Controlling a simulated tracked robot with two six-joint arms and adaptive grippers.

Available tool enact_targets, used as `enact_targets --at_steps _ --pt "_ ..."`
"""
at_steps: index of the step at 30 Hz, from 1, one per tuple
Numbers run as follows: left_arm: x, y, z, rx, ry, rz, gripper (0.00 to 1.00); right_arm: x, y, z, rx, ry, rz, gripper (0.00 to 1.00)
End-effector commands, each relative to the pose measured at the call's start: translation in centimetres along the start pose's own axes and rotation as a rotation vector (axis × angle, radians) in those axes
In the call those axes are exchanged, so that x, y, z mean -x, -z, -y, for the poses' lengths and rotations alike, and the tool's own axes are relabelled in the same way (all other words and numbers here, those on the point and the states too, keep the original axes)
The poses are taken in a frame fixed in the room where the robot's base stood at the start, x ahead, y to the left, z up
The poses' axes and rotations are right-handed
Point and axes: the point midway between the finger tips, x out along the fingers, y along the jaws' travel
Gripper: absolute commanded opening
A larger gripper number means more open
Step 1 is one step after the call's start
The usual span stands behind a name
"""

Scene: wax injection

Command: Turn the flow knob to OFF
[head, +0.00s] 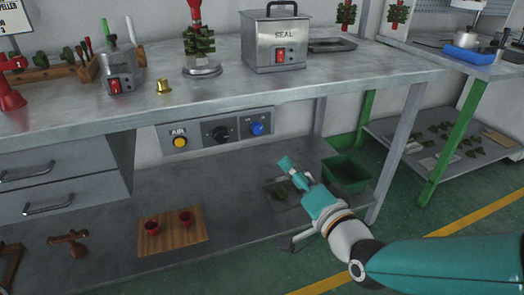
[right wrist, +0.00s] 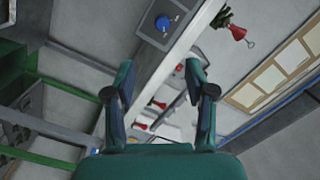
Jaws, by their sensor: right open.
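A control panel (head: 198,135) hangs under the front of the workbench in the head view. It carries a yellow button (head: 180,142) beside the word AIR, a black dial (head: 221,133) in the middle and a blue knob (head: 257,128) at the right. The lettering by the blue knob is too small to read. The blue knob also shows in the right wrist view (right wrist: 163,23), at the top. My right gripper (head: 294,173) is open and empty, below and right of the blue knob and apart from it. Its two fingers (right wrist: 162,78) stand apart in the wrist view.
The bench top (head: 230,88) bears a SEAL box (head: 275,55) and a small grey unit (head: 120,80). A lower shelf (head: 110,240) holds a wooden board (head: 172,242) with two red cups. A green bin (head: 346,172) stands right of my gripper. Space before the panel looks clear.

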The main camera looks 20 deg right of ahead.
Motion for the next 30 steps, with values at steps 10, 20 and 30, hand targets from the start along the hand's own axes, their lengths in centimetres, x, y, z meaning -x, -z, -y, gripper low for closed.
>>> enact_targets --at_steps 10,20,30 --pt "2.6 0.0 -0.9 0.000 0.000 -0.001 0.40 -1.6 0.6 0.7 -0.005 0.008 -0.007 0.55" --pt "5.2 0.0 -1.9 0.000 0.000 0.000 0.40 -7.3 0.4 0.6 -0.006 0.010 -0.007 0.55" --pt "7.9 0.0 -2.9 0.000 0.000 0.000 0.40 -14.0 0.4 0.7 -0.006 0.011 -0.008 0.55"
